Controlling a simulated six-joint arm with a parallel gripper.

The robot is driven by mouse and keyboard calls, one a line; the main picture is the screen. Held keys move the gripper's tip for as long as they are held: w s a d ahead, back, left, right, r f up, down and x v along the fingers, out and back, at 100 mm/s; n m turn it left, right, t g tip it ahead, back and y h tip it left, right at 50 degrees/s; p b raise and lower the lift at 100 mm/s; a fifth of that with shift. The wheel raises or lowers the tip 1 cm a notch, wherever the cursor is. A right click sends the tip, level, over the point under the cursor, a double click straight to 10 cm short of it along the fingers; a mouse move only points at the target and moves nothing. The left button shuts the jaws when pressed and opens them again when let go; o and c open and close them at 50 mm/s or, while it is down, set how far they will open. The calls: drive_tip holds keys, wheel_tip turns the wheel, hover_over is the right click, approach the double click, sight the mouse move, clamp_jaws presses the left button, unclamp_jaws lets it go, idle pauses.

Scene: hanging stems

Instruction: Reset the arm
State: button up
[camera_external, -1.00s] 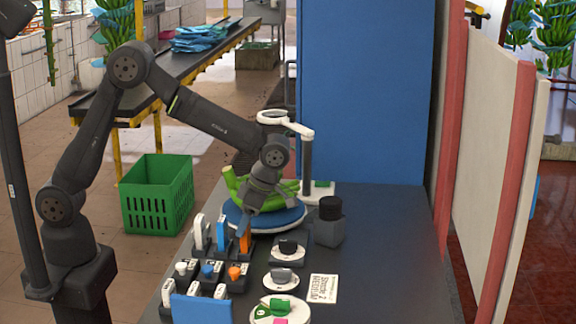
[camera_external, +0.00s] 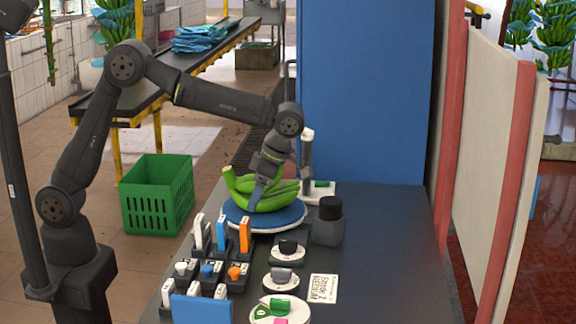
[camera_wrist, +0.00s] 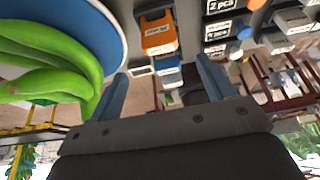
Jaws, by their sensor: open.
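My gripper (camera_external: 258,200) is over the near side of the blue round plate (camera_external: 236,222), in front of a bunch of green bananas (camera_external: 280,195) that lies on it. In the wrist view my gripper (camera_wrist: 160,75) has its two blue fingers spread wide, with nothing between them. The bananas (camera_wrist: 45,70) and the plate rim (camera_wrist: 117,30) show at the left there. In the external view the wrist covers part of the bananas.
White, blue and orange upright holders (camera_external: 221,235) stand in front of the plate, with several small knobs (camera_external: 207,270) nearer. A dark block (camera_external: 328,225) stands right of the plate. A green crate (camera_external: 157,195) sits on the floor. The table's right side is clear.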

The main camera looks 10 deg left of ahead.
sight(245, 220)
drive_tip(key=v, duration=0.8)
drive_tip(key=shift+d+r, duration=0.15)
drive_tip(key=shift+r, duration=0.15)
drive_tip(key=x, duration=1.7)
drive_tip(key=shift+f, duration=0.25)
drive_tip(key=shift+r, duration=0.3)
drive_tip(key=shift+r, duration=0.1)
drive_tip(key=v, duration=1.7)
drive_tip(key=x, duration=1.7)
wheel_tip(245, 220, up, 7)
drive_tip(key=shift+r, duration=0.1)
drive_tip(key=w+a+r, duration=0.5)
drive_tip(key=w+r, duration=0.3)
drive_tip(key=w, duration=0.1)
